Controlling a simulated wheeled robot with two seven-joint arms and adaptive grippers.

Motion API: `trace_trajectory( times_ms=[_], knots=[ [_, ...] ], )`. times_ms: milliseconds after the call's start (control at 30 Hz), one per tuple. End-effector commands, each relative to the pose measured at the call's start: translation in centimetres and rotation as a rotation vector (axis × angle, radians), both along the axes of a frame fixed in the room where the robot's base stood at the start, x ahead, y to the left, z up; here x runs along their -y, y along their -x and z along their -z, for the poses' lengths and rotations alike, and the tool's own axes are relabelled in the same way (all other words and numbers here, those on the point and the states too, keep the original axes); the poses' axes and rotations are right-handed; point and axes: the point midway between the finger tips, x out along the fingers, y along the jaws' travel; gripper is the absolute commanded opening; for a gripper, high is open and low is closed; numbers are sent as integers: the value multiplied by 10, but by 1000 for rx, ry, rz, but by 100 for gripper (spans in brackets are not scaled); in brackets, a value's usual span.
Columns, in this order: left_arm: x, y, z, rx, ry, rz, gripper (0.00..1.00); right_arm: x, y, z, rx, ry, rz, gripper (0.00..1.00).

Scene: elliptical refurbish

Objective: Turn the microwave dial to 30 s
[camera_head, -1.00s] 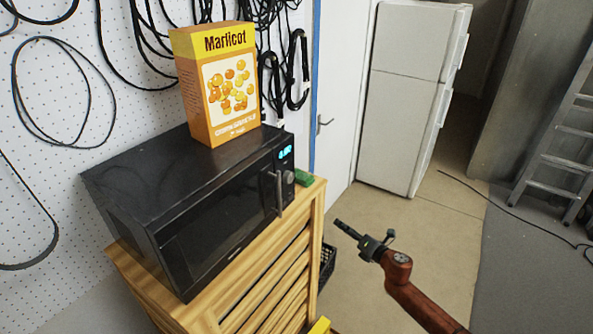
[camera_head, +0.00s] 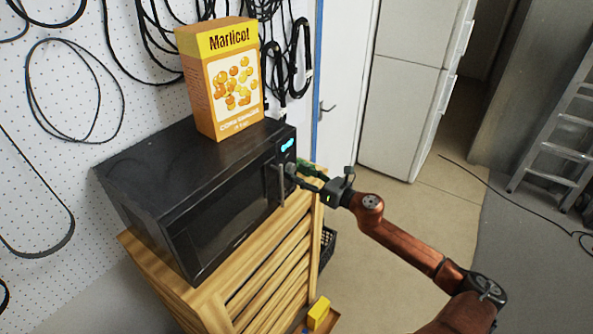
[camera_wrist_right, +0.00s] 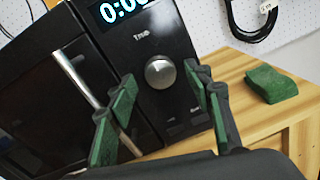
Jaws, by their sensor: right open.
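The black microwave (camera_head: 190,190) stands on a slatted wooden cabinet. Its round silver dial (camera_wrist_right: 160,73) shows in the right wrist view, below the lit cyan display (camera_wrist_right: 122,9). The display starts with 0:0; its last digit is unclear. My right gripper (camera_head: 302,174) is open in front of the control panel, and its green-padded fingers (camera_wrist_right: 162,93) stand to either side of the dial in the wrist view. I cannot tell whether either finger touches it. In the head view the dial is partly hidden by the fingers. My left gripper is not in view.
The microwave's door handle (camera_wrist_right: 88,88) is close to the left finger. A green sponge (camera_wrist_right: 271,83) lies on the cabinet top (camera_wrist_right: 240,67) to the right. A Marlicot box (camera_head: 236,90) stands on the microwave. Open floor (camera_head: 375,235) lies right of the cabinet.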

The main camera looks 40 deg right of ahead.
Motion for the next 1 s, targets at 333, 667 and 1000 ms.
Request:
trace_trajectory(
  times_ms=[333, 667, 1000],
  knots=[
    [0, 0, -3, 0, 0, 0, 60, -3, -12, 1, -2, -2, 1, 46],
    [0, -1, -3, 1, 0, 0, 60, -2, -11, 1, -1, -2, 1, 31],
    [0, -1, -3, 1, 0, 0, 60, -2, -11, 0, -1, -2, 1, 8]
  ],
)
